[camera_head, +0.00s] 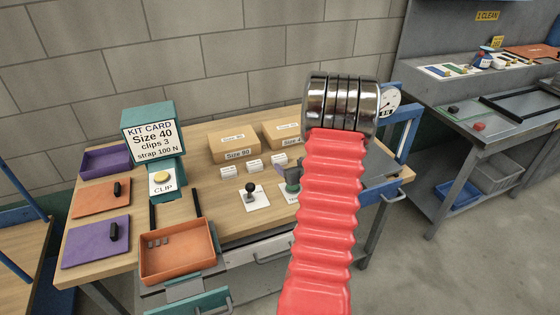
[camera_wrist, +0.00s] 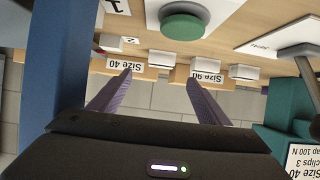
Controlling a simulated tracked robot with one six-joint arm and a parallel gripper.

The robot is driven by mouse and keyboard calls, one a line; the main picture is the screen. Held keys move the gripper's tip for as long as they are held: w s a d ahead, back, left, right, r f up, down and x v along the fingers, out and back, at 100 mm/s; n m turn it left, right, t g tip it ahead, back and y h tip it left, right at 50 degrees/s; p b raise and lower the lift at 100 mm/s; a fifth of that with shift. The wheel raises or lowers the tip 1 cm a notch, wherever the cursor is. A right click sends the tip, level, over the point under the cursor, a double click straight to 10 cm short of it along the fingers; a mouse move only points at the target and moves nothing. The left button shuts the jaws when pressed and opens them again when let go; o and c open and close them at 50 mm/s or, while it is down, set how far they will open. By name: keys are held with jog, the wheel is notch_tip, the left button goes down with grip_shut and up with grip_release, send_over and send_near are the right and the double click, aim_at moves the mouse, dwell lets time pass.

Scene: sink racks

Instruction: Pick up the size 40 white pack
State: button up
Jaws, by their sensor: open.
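In the head view, a brown box marked Size 90 (camera_head: 235,150) stands at the back of the bench, with small white packs (camera_head: 254,165) in front. A second box (camera_head: 280,132), its label partly hidden by my red arm, stands to its right. In the upside-down wrist view, the Size 40 box (camera_wrist: 152,73) is at left and the Size 90 box (camera_wrist: 181,74) at right. A white pack (camera_wrist: 113,43) lies by the Size 40 box; others (camera_wrist: 200,65) lie by the Size 90 box. My gripper (camera_wrist: 160,77) is open and empty, its purple fingers apart. Pack markings are unreadable.
The kit card (camera_head: 152,135) reads Size 40, clips 3, strap 100 N. An orange tray (camera_head: 178,263) holds small grey pieces at the front. A black-knobbed lever (camera_head: 252,197) stands on the bench. A green button (camera_wrist: 184,22) and blue frame (camera_wrist: 57,60) are near my gripper.

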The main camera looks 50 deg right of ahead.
aim_at(280, 158)
jog(key=shift+x, duration=2.7)
jog(key=shift+w, duration=0.1)
jog(key=shift+x, duration=2.55)
jog(key=shift+a, duration=0.1)
jog(key=shift+c, duration=0.2)
jog(key=c, duration=1.1)
